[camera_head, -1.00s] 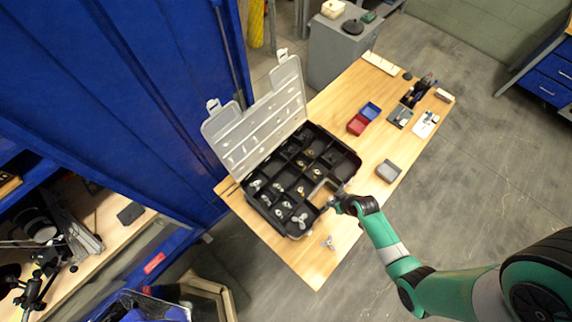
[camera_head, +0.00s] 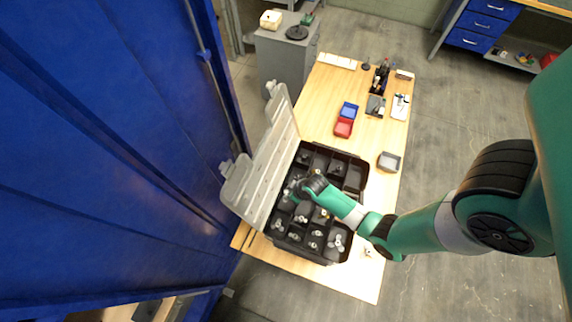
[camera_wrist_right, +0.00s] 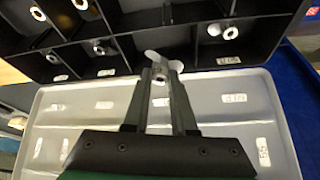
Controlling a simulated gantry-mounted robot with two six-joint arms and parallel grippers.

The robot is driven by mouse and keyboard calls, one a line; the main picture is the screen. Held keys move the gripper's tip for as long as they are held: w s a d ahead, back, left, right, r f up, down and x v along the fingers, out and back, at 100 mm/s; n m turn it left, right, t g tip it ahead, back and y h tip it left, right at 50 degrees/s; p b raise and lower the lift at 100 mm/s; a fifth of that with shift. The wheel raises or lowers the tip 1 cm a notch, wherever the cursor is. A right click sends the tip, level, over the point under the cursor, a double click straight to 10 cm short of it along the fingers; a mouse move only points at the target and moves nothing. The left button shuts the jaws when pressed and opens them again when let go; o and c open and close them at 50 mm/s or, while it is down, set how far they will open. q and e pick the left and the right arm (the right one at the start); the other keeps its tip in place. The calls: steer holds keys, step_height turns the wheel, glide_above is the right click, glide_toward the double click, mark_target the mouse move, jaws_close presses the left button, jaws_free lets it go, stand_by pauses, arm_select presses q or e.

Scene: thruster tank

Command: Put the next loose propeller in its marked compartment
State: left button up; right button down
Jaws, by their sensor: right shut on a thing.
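The black compartment case (camera_head: 338,259) lies open on the wooden table, with several pale and metallic propellers in its compartments. Its translucent lid (camera_head: 262,178) stands tilted up on the left. My right gripper (camera_head: 297,190) is over the case's lid side, near the hinge. In the right wrist view the gripper (camera_wrist_right: 160,80) is shut on a light grey propeller (camera_wrist_right: 163,62), in front of the case's compartment row. I cannot tell whether the propeller is inside a compartment or above it. Another loose propeller (camera_head: 367,251) lies on the table beside the case. My left gripper is out of view.
White labels (camera_wrist_right: 229,60) mark the compartment walls. The table beyond the case has free room. A blue cabinet wall (camera_head: 110,160) is at the left.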

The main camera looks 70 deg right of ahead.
step_height(320, 180, down, 4)
steer(key=b, duration=0.2)
steer(key=shift+f+b, duration=0.25)
steer(key=shift+b, duration=0.15)
arm_select(q)
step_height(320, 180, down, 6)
steer(key=b, duration=0.1)
steer(key=shift+b, duration=0.3)
arm_select(e)
steer(key=shift+f, duration=1.8)
steer(key=shift+f, duration=0.2)
steer(key=c, duration=0.7)
jaws_free()
steer(key=shift+c, duration=0.2)
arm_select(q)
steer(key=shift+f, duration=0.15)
arm_select(e)
steer(key=shift+r, duration=0.1)
